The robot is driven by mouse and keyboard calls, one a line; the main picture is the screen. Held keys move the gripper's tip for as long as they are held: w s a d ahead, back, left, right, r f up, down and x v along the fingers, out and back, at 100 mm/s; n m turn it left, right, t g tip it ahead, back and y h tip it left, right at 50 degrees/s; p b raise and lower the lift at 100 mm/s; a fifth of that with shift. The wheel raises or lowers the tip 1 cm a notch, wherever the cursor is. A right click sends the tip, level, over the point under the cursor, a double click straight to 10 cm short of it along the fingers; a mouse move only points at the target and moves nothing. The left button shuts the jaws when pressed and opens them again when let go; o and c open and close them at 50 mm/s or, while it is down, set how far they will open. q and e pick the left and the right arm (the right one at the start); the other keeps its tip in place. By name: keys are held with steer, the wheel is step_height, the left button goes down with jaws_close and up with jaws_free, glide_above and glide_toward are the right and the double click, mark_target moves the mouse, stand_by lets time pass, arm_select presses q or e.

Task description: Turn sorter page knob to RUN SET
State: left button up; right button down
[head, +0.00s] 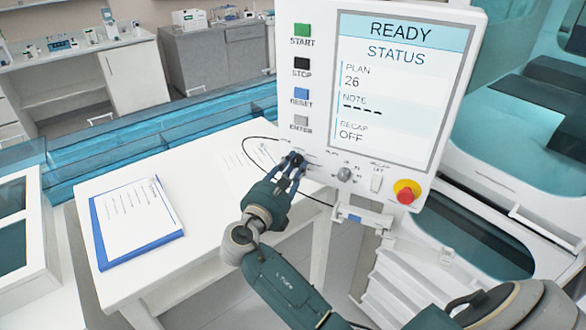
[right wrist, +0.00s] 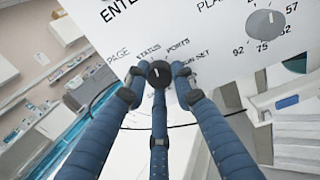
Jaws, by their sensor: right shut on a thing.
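The sorter control panel (head: 318,75) is white, and its screen (head: 392,85) reads READY, STATUS, PLAN 26, NOTE with dashes, RECAP OFF. The black page knob (right wrist: 159,72) is low on the panel, with the labels PAGE, STATUS, PORTS and RUN SET around it. Its pale pointer line points roughly upward in the right wrist view, between STATUS and PORTS; I cannot tell its exact setting. My right gripper (head: 293,163) is shut on this knob, with its blue fingers around it. The fingers hide some lower lettering. My left gripper is not in view.
A grey plan dial (head: 344,174), a white recap switch (head: 376,183) and a red emergency button (head: 406,193) on yellow are right of the knob. Several coloured buttons run up the panel's left side. A white table (head: 110,290) with a blue clipboard (head: 138,219) stands left.

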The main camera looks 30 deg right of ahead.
steer(key=m+b, duration=0.1)
steer(key=m, duration=0.1)
steer(key=m+b, duration=0.1)
steer(key=shift+f+m, duration=0.2)
steer(key=shift+m, duration=0.2)
steer(key=m+b, duration=0.2)
steer(key=shift+m+b, duration=0.3)
steer(key=shift+m, duration=0.1)
steer(key=m+b, duration=0.3)
steer(key=m+h+b, duration=0.1)
steer(key=m+b, duration=0.3)
steer(key=shift+f+m+g, duration=0.15)
steer(key=shift+m+g, duration=0.15)
steer(key=shift+r+m+b, duration=0.2)
steer(key=shift+m+b, duration=1.8)
steer(key=shift+b, duration=0.05)
steer(key=c, duration=1.4)
jaws_free()
steer(key=shift+c, duration=0.2)
